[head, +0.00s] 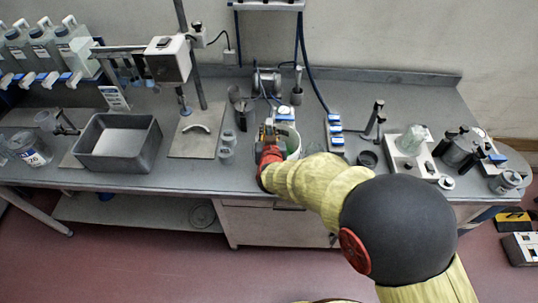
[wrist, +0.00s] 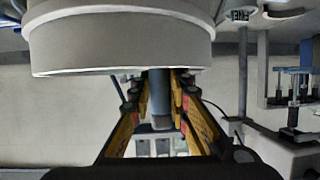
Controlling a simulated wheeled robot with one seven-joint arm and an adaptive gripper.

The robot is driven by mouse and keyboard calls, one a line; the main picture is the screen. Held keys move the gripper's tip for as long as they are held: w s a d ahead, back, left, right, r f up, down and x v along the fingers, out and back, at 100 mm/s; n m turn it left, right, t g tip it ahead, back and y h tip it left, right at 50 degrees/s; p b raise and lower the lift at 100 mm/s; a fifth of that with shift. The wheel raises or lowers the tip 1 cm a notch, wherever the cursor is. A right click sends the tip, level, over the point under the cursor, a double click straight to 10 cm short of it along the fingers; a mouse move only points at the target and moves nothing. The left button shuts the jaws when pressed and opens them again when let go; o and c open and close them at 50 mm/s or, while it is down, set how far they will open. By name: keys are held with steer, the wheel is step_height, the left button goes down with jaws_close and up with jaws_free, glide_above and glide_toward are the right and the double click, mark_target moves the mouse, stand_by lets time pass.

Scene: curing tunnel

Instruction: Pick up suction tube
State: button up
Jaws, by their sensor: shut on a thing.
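My gripper (head: 268,134) reaches over the bench's middle, beside a white round container (head: 292,145). In the wrist view my gripper (wrist: 160,112) has its yellow fingers closed in on a grey-blue tube-like piece (wrist: 160,98), which I take to be the suction tube. The piece runs up between the fingers toward the white container (wrist: 120,45), whose rim fills the top of that view. The container hides its other end. I cannot tell whether the two touch. In the head view the held piece is too small and covered to make out.
A grey open bin (head: 152,158) and a stand with a box head (head: 168,58) are to the left. Small cups (head: 227,145) stand close left of my gripper. A blue-and-white rack (head: 335,133) and a white device (head: 410,155) are to the right.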

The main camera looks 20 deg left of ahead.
mark_target(269, 122)
jaws_close()
stand_by(0.4)
step_height(269, 122, up, 10)
steer(key=p, duration=0.2)
steer(key=shift+p, duration=0.3)
step_height(269, 122, up, 6)
steer(key=p, duration=0.5)
steer(key=shift+r, duration=0.1)
